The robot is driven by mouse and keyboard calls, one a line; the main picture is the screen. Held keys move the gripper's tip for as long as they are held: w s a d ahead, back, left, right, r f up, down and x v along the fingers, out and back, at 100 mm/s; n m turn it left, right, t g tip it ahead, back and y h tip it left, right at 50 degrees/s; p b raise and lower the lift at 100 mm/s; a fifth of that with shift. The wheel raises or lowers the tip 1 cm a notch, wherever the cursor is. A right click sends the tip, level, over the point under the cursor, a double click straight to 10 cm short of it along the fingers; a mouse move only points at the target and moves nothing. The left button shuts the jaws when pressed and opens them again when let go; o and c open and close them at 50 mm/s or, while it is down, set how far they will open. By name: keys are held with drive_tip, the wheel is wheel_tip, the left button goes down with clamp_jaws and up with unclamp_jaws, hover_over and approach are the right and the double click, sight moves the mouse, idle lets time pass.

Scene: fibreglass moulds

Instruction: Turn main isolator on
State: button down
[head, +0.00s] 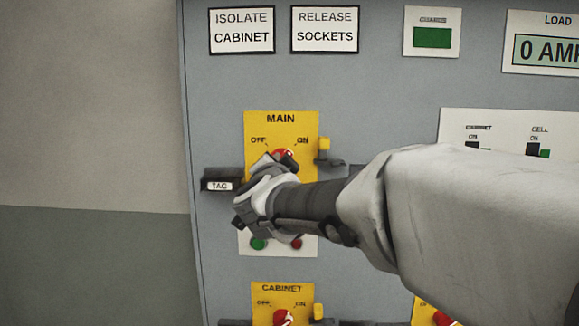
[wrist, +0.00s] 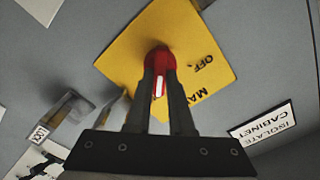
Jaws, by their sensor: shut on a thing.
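The main isolator is a yellow plate (head: 253,128) marked MAIN, with OFF at left and ON at right. Its red knob (head: 284,153) shows only partly past my gripper (head: 268,178), which covers most of it. In the wrist view the same plate (wrist: 190,25) appears turned, with OFF beside the red knob (wrist: 157,56). My gripper (wrist: 160,75) has a finger on each side of the knob and is shut on it. A white stripe on the knob shows between the fingers. The knob's exact angle is hard to tell.
A black bar with a TAG label (head: 219,186) sticks out left of the plate, and a yellow peg (head: 323,144) stands at right. A green button (head: 257,244) and a red button (head: 296,244) lie below. The CABINET isolator (head: 265,303) is lower.

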idle(0.3)
drive_tip(key=c, duration=0.8)
unclamp_jaws()
drive_tip(key=shift+s, duration=0.1)
